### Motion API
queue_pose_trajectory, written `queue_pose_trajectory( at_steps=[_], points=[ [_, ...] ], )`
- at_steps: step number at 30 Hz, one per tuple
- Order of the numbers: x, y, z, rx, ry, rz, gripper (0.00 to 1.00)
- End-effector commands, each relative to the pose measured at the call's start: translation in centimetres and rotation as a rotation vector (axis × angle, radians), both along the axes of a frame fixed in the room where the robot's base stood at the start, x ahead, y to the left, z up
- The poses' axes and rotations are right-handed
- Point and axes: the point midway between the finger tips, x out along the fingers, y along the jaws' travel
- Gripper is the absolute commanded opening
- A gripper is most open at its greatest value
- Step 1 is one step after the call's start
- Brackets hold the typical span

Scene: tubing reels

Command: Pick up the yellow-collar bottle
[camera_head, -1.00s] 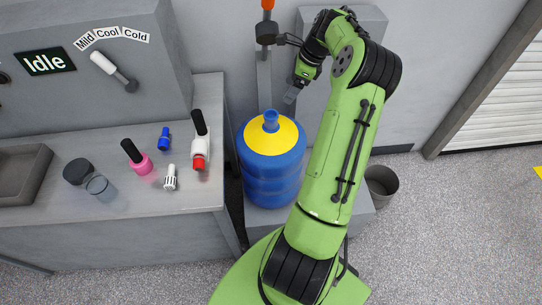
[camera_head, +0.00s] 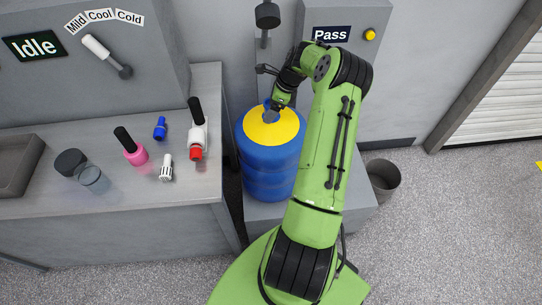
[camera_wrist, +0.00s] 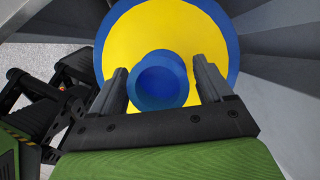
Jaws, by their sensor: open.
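The yellow-collar bottle (camera_head: 270,165) is a large blue bottle with a yellow collar around its neck. It stands upright on a grey platform between the counter and my arm. My gripper (camera_head: 271,107) is over the bottle's top in the head view. In the wrist view, the yellow collar (camera_wrist: 120,45) and the round blue neck (camera_wrist: 161,80) show from above. The two fingers of my gripper (camera_wrist: 163,82) are apart, one on each side of the neck. A gap shows between the neck and the right finger. The head view does not show the fingertips clearly.
The counter (camera_head: 120,205) at left holds a pink bottle (camera_head: 133,149), a white bottle with a red end (camera_head: 197,135), a jar (camera_head: 91,178) and small parts. A grey panel with a "Pass" sign (camera_head: 331,34) stands behind. A bin (camera_head: 382,177) is at right.

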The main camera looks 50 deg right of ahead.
Motion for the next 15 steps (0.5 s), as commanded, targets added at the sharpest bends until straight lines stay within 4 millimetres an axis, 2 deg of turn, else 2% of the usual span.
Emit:
queue_pose_trajectory(
  at_steps=[3,15],
  points=[
    [-0.02,-0.06,0.21,-0.002,-0.001,-0.001,0.78],
    [-0.03,-0.07,0.25,-0.002,-0.001,0.000,0.16]
  ],
)
